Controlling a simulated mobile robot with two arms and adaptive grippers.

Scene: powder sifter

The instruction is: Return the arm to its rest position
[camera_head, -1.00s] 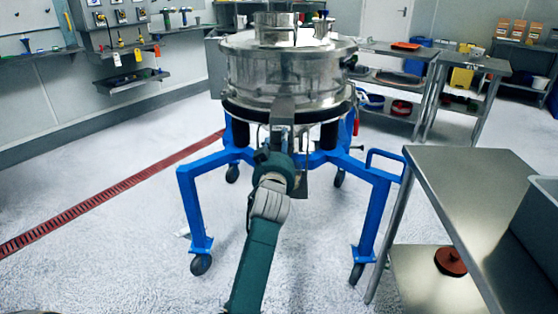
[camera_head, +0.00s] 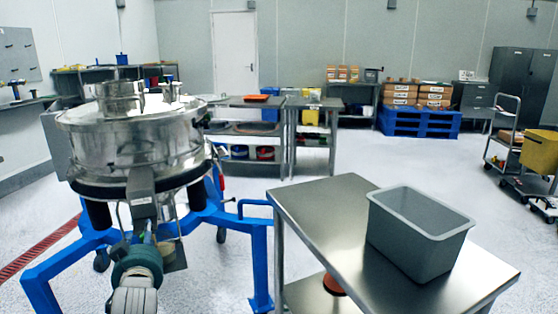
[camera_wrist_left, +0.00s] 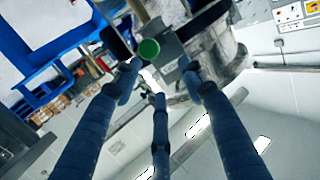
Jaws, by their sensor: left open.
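My left arm comes up from the bottom left of the head view, with its teal and grey wrist (camera_head: 137,268) below the sifter. My left gripper (camera_wrist_left: 158,82) shows in the left wrist view with its blue fingers spread and nothing between them. The steel powder sifter (camera_head: 132,143) stands on a blue wheeled frame (camera_head: 258,262). In the wrist view, a round green knob (camera_wrist_left: 148,50) lies just beyond the fingertips; I cannot tell whether they touch it. The wrist hides much of the gripper in the head view. My right gripper is not in view.
A steel table (camera_head: 318,214) stands right of the sifter, bearing a grey bin (camera_head: 418,258). Behind are steel shelves, a blue pallet (camera_head: 420,123) with boxes, and a cart (camera_head: 502,140) at the right. The floor between the table and pallet is clear.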

